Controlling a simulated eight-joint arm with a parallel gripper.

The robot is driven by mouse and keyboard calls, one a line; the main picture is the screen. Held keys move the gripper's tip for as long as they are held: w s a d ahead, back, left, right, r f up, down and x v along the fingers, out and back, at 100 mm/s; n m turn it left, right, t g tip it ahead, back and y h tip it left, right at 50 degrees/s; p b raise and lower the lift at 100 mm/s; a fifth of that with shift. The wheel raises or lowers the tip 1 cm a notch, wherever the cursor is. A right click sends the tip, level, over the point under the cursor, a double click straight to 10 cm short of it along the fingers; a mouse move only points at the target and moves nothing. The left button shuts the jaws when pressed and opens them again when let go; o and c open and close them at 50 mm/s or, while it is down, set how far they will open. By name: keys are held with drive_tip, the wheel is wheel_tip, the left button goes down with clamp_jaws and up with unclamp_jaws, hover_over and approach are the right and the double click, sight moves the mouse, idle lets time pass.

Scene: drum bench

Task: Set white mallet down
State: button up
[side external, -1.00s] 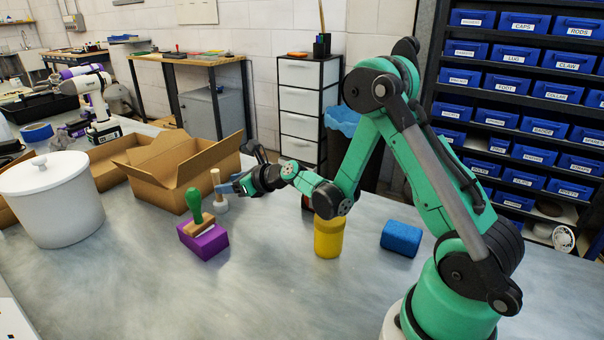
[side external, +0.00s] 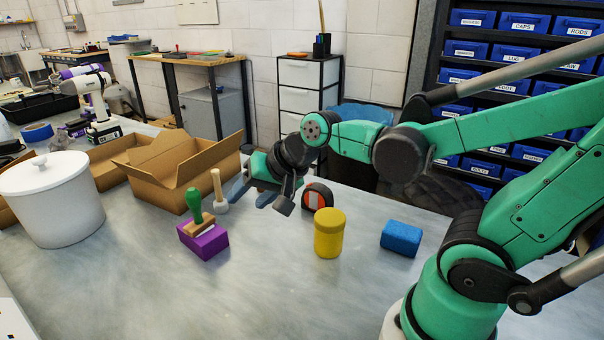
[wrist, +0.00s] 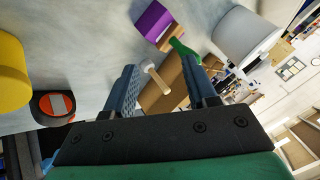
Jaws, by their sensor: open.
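The white mallet (side external: 221,206) stands on the grey bench with its white head down and its pale wooden handle pointing up. In the wrist view the mallet (wrist: 149,67) shows between the two fingers, beyond their tips. My gripper (side external: 259,198) is open and empty, to the right of the mallet in the side view; its fingers (wrist: 160,75) are spread wide in the wrist view. The mallet looks apart from the fingers.
A purple block (side external: 208,243) with a green-handled tool (side external: 194,206) on it stands near the mallet. An open cardboard box (side external: 172,188) is behind. A yellow jar (side external: 329,234), a black-and-orange round thing (side external: 317,194), a blue block (side external: 401,238) and a white lidded pot (side external: 50,205) share the bench. The front is clear.

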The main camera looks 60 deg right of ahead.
drive_tip(key=s+n, duration=0.1)
drive_tip(key=n, duration=0.1)
drive_tip(key=s+n, duration=0.1)
drive_tip(key=n, duration=0.1)
drive_tip(key=s+n, duration=0.1)
drive_tip(key=shift+s+a+n+g+h, duration=0.2)
drive_tip(key=shift+a+n+g+h, duration=0.1)
drive_tip(key=shift+n+g+h, duration=0.1)
drive_tip(key=shift+o, duration=0.4)
drive_tip(key=shift+s+n, duration=0.6)
drive_tip(key=shift+n, duration=0.5)
drive_tip(key=shift+r, duration=0.1)
